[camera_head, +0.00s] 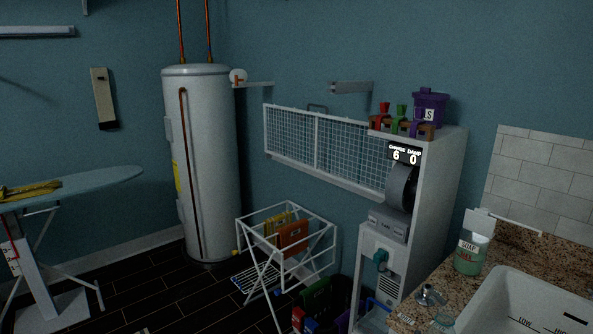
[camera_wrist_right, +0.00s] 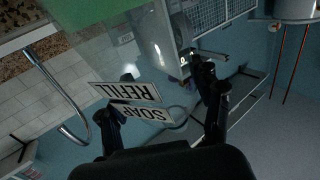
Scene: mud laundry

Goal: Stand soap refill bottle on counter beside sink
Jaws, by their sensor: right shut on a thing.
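In the right wrist view, upside down in the picture, a clear bottle with white labels reading SOAP REFILL (camera_wrist_right: 138,100) stands between the black fingers of my right gripper (camera_wrist_right: 162,112). The gripper is shut on it. Green shows toward the top of that picture. In the head view, a green-and-white soap container (camera_head: 470,254) labelled SOAP stands upright on the speckled counter (camera_head: 440,278), left of the white sink (camera_head: 500,300). I cannot tell whether it is the held bottle. No gripper shows in the head view.
A curved metal faucet (camera_wrist_right: 62,90) shows in the wrist view. A small metal item (camera_head: 428,296) lies on the counter's front left. A tall white cabinet (camera_head: 440,185) stands left of the counter. A drying rack (camera_head: 285,250) stands on the floor.

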